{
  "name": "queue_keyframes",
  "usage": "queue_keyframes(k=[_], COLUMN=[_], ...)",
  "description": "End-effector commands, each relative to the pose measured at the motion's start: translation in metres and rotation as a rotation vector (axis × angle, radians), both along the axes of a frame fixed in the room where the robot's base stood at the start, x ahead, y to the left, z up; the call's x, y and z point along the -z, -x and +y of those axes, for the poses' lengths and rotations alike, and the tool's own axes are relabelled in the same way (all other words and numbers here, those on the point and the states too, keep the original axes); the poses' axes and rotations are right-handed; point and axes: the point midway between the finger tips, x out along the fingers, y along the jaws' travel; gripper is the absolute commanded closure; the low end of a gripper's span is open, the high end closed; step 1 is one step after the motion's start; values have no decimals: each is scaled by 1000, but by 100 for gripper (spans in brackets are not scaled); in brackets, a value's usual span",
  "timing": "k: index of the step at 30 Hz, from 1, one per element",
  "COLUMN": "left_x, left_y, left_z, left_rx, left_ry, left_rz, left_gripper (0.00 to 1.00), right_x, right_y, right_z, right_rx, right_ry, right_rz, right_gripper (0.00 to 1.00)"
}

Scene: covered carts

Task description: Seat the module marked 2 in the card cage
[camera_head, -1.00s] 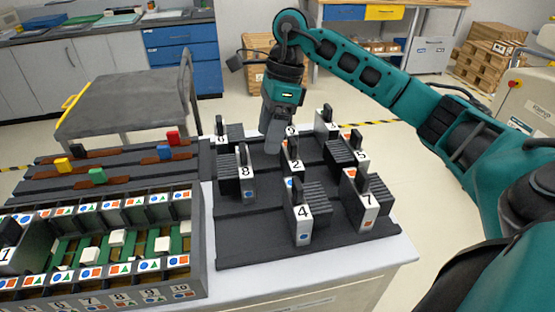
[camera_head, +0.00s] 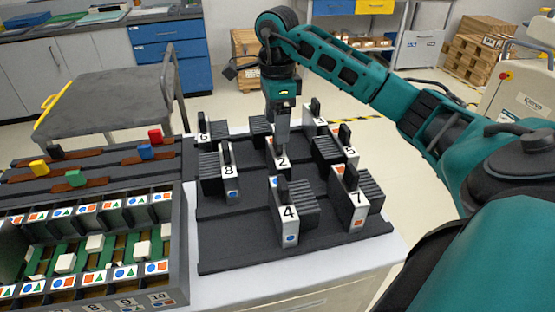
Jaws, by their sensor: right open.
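The module marked 2 (camera_head: 282,160) stands upright in the middle of the dark rack (camera_head: 240,258), with a white face and a dark body. My right gripper (camera_head: 282,140) points straight down at the top of this module, with its fingers around or just in front of the handle. It is open; the fingers hide most of the handle, and I cannot tell whether they touch it. The card cage (camera_head: 178,250) is at the lower left, with rows of coloured shape labels and numbers along its front. Its left end is cut off. My left gripper is not in view.
Coloured blocks, such as a green one (camera_head: 76,178), sit behind the cage. A grey cart (camera_head: 105,88) stands further back.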

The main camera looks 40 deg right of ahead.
Motion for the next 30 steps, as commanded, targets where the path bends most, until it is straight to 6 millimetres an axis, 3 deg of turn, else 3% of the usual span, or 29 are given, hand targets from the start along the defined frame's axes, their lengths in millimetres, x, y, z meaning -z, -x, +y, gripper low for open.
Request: queue_keyframes(k=[9,19,30], left_x=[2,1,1], left_y=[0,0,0], left_z=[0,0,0], left_rx=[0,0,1], left_ry=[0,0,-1], left_rz=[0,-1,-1], left_gripper=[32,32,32], right_x=[44,51,51], right_y=[0,0,0], right_z=[-1,-1,-2], right_rx=[0,0,0], right_ry=[-1,0,0], right_rz=[3,1,1], right_gripper=[28,28,62])
